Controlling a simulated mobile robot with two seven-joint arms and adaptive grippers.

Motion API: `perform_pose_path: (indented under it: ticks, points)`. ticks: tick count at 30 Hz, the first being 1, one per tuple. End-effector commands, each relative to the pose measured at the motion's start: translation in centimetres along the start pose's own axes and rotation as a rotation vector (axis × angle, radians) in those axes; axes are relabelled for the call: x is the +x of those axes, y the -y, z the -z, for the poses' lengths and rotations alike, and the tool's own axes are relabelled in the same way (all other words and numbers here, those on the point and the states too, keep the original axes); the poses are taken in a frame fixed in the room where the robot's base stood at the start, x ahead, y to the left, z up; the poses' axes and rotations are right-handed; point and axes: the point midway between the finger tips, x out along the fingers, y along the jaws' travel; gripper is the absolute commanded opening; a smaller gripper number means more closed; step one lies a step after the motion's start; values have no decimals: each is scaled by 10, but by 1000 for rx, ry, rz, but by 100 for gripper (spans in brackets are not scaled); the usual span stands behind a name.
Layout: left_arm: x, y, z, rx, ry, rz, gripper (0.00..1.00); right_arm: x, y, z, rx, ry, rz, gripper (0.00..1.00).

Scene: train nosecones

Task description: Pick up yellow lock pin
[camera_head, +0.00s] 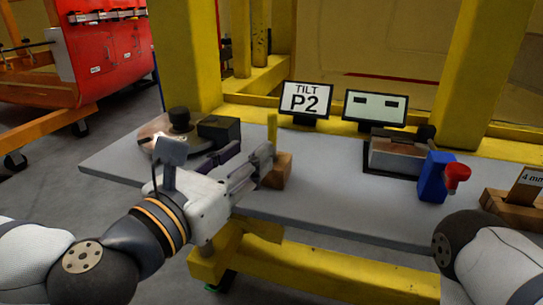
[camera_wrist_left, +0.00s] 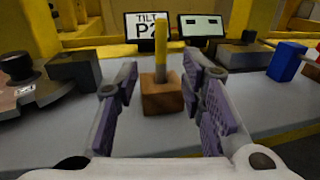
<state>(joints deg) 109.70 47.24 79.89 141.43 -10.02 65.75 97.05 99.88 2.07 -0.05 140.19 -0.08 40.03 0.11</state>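The yellow lock pin (camera_head: 272,128) stands upright in a small wooden block (camera_head: 283,172) on the grey table. In the left wrist view the pin (camera_wrist_left: 161,62) shows a yellow upper part and a greyer lower part, above the block (camera_wrist_left: 162,97). My left gripper (camera_head: 250,160) reaches in from the left and hides part of the block. In the left wrist view its purple-padded fingers (camera_wrist_left: 160,75) are spread wide, with the pin appearing between them and nothing gripped. I cannot tell whether the pin is fully between the fingertips. My right gripper is out of view.
A round metal fixture (camera_head: 160,132) and a black block (camera_head: 219,131) lie left. Behind stand a "TILT P2" sign (camera_head: 306,98) and a small screen (camera_head: 375,107). A metal box (camera_head: 398,155), blue block with red knob (camera_head: 433,178) and "4 mm" wooden holder (camera_head: 510,208) are right.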

Motion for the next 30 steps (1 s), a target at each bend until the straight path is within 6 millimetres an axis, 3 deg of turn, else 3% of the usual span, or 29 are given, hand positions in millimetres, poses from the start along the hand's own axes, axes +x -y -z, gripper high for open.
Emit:
perform_pose_path:
  ticks: [1, 7, 13, 21, 22, 27, 30]
  points:
    - [12, 1, 2, -1, 1, 1, 36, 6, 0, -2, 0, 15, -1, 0]
    - [37, 1, -10, 6, 11, 1, 36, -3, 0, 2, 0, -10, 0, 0]
    - [74, 1, -11, 7, 10, 1, 36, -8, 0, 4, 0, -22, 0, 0]
    - [83, 0, -10, 5, 8, 2, 36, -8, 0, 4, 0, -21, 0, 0]
    - [83, 0, -10, 5, 8, 2, 34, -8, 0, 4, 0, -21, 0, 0]
    - [83, 0, -10, 5, 8, 2, 0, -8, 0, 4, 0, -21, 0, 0]
    - [83, 0, -10, 6, 8, 2, 0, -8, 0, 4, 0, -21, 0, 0]
